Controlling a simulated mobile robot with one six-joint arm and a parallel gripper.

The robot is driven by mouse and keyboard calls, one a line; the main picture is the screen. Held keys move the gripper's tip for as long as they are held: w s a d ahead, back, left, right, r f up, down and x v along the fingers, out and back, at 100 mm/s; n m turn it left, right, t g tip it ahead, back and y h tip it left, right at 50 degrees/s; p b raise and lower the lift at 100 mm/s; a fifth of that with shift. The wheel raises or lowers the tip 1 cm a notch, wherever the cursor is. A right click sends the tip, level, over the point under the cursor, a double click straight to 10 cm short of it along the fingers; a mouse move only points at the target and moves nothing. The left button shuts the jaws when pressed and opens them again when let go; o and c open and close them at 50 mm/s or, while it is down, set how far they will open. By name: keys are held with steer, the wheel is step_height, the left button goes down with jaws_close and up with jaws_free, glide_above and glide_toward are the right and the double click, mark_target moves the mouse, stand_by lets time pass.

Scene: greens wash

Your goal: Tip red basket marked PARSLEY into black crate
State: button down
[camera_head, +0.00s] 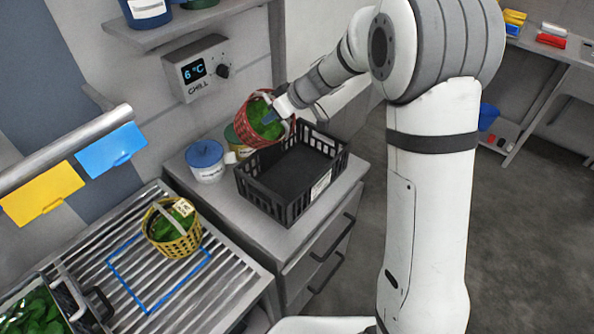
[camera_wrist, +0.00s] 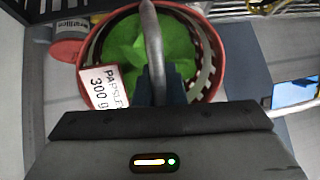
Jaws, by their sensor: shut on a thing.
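The red basket (camera_head: 245,125) holds green leaves and is up in the air by the back left corner of the black crate (camera_head: 268,203). It looks slightly tilted in the head view. In the wrist view the red basket (camera_wrist: 212,60) has a white tag (camera_wrist: 103,86) reading PARSLEY 300 g. My gripper (camera_head: 277,114) is shut on the basket's handle; in the wrist view the fingers (camera_wrist: 160,84) close around the handle strip. The black crate stands on the grey counter with its dark floor showing, and I see nothing in it. The far side of the basket is hidden.
A blue-lidded pot (camera_head: 205,160) and a green pot (camera_head: 236,140) stand left of the crate. A yellow basket (camera_head: 172,232) of greens stands on the ribbed drainer (camera_head: 120,285). A CHILL unit (camera_head: 196,70) and shelf (camera_head: 180,28) are on the wall behind.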

mark_target(286, 125)
steer(key=shift+s+d+f+y+b, duration=0.15)
steer(key=shift+d+f+y+b, duration=0.15)
steer(key=shift+b, duration=0.8)
steer(key=shift+d+r+t+y+b, duration=0.15)
steer(key=shift+t+y+b, duration=0.15)
steer(key=shift+t+b, duration=0.3)
steer(key=shift+s+d+r+y+b, duration=0.15)
steer(key=shift+s+r+y+b, duration=0.2)
steer(key=shift+b, duration=0.6)
steer(key=shift+d+f+t+y+b, duration=0.25)
steer(key=shift+f+y+b, duration=0.2)
steer(key=shift+b, duration=0.7)
steer(key=shift+s, duration=0.1)
steer(key=b, duration=0.1)
steer(key=f+t+y+b, duration=0.1)
steer(key=b, duration=0.1)
steer(key=shift+s+d+n, duration=0.3)
steer(key=shift+d, duration=0.05)
steer(key=shift+d+f+y+b, duration=0.15)
steer(key=shift+y+b, duration=0.25)
steer(key=shift+b, duration=0.15)
